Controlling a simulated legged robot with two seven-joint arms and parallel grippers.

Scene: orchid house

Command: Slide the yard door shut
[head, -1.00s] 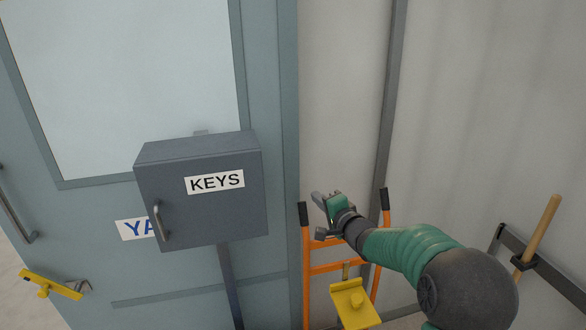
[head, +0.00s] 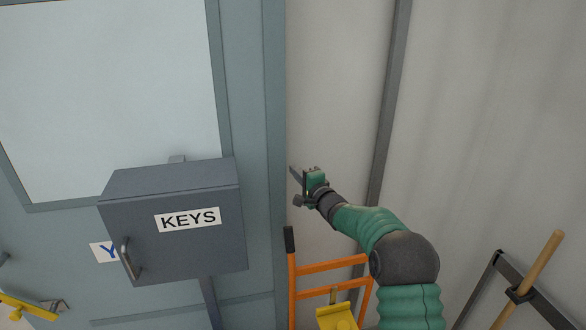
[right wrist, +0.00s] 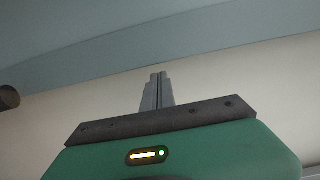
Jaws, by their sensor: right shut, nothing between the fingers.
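The yard door (head: 38,235) is blue-grey with a large pale pane (head: 100,90) and fills the left of the head view. Its sign (head: 104,251) is mostly hidden behind the grey key box, with only a blue letter showing. A yellow latch (head: 22,306) is at the lower left. My right gripper (head: 294,176) is shut and empty, just right of the door's right edge; I cannot tell whether it touches. In the right wrist view the closed fingers (right wrist: 157,88) point towards a blue-grey surface (right wrist: 150,50) above a pale wall. My left gripper is out of view.
The grey key box (head: 175,235) marked KEYS stands on a post in front of the door. A wooden handle (head: 535,270) in a dark bracket is at the right.

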